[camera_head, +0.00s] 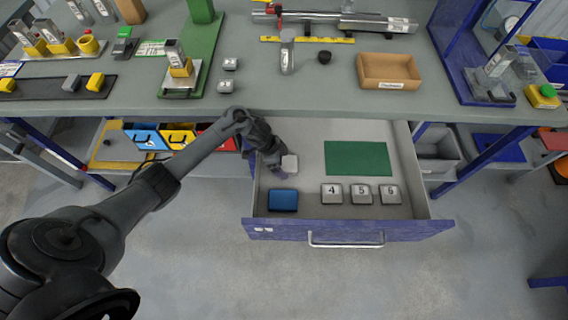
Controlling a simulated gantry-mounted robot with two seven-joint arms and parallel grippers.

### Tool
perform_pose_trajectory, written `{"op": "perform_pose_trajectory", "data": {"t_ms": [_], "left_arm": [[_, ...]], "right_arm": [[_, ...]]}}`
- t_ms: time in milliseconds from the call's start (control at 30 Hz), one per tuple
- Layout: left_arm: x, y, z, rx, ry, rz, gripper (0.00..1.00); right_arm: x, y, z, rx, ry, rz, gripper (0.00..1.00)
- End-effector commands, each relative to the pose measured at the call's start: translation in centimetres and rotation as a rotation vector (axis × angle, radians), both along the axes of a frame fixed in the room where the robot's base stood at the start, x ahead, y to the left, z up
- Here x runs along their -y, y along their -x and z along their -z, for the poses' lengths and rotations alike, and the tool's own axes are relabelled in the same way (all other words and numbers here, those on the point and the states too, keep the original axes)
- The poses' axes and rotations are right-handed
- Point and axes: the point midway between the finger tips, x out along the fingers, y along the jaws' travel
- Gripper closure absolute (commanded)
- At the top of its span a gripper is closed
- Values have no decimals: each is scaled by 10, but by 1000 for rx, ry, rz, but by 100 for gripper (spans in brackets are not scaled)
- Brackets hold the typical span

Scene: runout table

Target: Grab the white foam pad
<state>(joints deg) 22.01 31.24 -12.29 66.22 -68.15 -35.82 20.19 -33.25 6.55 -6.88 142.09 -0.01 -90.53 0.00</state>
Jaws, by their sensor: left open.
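The white foam pad (290,163) appears as a small pale block in the left part of the open drawer. My left gripper (281,164) reaches down into the drawer right at the pad, with its jaws open. The fingers overlap the pad's left side in the picture, so whether they touch it or have it between them cannot be told. My right gripper is not in view.
The drawer (350,231) also holds a blue block (283,200), a green mat (357,158) and blocks marked 4 (331,194), 5 (361,194) and 6 (390,194). The workbench edge (330,108) overhangs the drawer's back. A wooden tray (389,71) stands on the bench.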

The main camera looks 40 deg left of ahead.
Motion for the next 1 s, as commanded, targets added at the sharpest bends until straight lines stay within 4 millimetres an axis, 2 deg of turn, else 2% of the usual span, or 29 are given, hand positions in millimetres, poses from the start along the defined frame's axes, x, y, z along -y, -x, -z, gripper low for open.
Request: {"op": "perform_pose_trajectory", "data": {"t_ms": [267,500,600,1000], "left_arm": [[0,0,0,0,0,0,0],[0,0,0,0,0,0,35],[0,0,0,0,0,0,47],[0,0,0,0,0,0,48]], "right_arm": [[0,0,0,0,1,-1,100],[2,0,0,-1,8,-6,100],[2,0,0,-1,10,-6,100],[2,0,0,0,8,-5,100]]}}
